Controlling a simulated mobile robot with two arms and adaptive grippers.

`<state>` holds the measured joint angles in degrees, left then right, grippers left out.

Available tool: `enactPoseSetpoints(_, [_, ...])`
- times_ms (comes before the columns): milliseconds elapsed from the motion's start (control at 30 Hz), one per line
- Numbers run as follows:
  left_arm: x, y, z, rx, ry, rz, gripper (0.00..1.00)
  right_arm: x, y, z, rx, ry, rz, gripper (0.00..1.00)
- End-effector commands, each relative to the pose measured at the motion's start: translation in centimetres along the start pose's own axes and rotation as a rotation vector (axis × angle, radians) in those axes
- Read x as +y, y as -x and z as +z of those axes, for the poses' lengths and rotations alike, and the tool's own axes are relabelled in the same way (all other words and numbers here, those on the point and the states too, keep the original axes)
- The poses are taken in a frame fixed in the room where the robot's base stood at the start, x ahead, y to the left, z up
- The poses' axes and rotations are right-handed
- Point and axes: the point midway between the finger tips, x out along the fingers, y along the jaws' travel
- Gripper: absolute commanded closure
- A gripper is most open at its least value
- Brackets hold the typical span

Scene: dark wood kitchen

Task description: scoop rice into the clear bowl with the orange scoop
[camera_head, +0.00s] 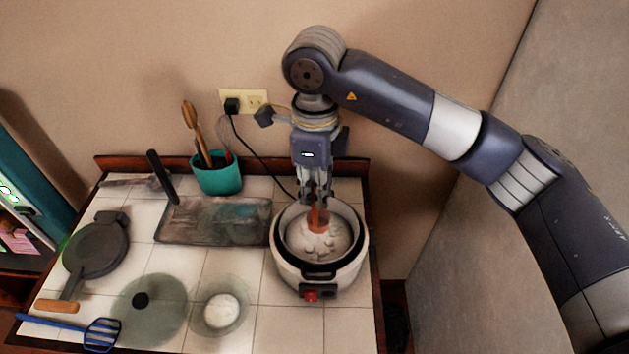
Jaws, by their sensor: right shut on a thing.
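The rice cooker (346,274) stands open on the right part of the tiled counter, with white rice (318,245) in its dark inner pot. My right gripper (316,196) points down over the cooker from above. It is shut on the orange scoop (319,220), whose orange part shows at the rice; the fingers hide part of it, and I cannot tell how deep it sits. The clear bowl (238,290) stands at the front, left of the cooker, with a pale white patch in its middle that looks like rice. My left gripper is not in view.
A glass lid (160,325) with a dark knob lies left of the bowl. A dark tray (215,222), a teal utensil pot (217,178), a round dark pan (96,250) and a blue slotted turner (100,332) take up the left. Front right tiles are clear.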

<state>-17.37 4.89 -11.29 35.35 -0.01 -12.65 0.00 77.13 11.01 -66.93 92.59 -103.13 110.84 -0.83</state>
Motion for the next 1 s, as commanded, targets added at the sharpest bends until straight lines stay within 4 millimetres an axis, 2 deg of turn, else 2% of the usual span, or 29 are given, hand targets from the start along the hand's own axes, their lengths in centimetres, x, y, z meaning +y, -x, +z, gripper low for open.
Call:
enactPoseSetpoints(267, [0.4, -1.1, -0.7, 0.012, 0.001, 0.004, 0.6, 0.1, -2.8, 0.0, 0.0, 0.001, 0.002, 1.0])
enactPoseSetpoints(767, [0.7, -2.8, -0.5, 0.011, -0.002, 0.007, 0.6, 0.1, -7.3, 0.0, 0.001, 0.001, 0.002, 1.0])
enactPoseSetpoints(1000, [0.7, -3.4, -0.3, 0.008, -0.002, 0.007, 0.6, -0.5, -9.3, 0.1, 0.0, 0.0, 0.002, 1.0])
